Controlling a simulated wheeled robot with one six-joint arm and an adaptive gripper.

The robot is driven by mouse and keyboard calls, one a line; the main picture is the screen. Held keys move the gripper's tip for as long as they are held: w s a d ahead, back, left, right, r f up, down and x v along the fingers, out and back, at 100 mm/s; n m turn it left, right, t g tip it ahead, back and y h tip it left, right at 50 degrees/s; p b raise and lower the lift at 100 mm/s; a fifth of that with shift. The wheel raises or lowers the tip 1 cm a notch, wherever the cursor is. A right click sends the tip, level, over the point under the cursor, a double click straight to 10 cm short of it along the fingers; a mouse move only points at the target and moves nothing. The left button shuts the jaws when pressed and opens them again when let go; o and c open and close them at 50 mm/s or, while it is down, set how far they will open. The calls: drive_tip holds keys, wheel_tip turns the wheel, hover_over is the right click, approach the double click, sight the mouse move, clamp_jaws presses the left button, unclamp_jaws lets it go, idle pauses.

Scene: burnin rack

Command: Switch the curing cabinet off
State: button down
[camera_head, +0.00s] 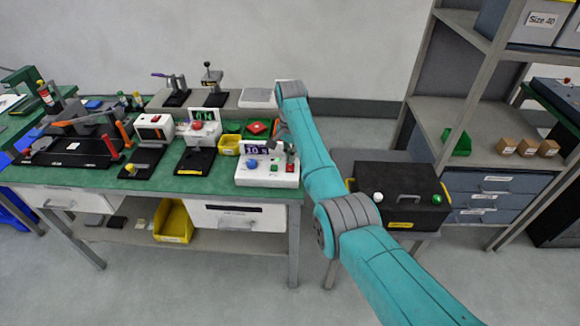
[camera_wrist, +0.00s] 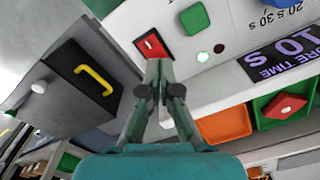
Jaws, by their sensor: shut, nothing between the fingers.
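The curing cabinet (camera_head: 255,180) is a white box with a "10 s" display (camera_head: 262,148) on the green bench. In the wrist view its white panel (camera_wrist: 240,25) carries a red rocker switch (camera_wrist: 152,44), a square green button (camera_wrist: 194,18) and a small green light (camera_wrist: 203,56) that looks lit. The display label reads "CURE TIME 10 S". My gripper (camera_wrist: 159,66) is shut and empty, its fingertips right at the lower edge of the red switch. I cannot tell whether they touch it. In the head view my gripper (camera_head: 289,148) is partly hidden above the cabinet.
A black box (camera_head: 400,190) with knobs stands right of the bench; its yellow handle (camera_wrist: 95,80) shows in the wrist view. Other devices crowd the bench to the left.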

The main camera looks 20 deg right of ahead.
drive_tip(key=shift+f, duration=0.75)
idle(0.4)
drive_tip(key=shift+r, duration=0.15)
drive_tip(key=shift+r, duration=3.35)
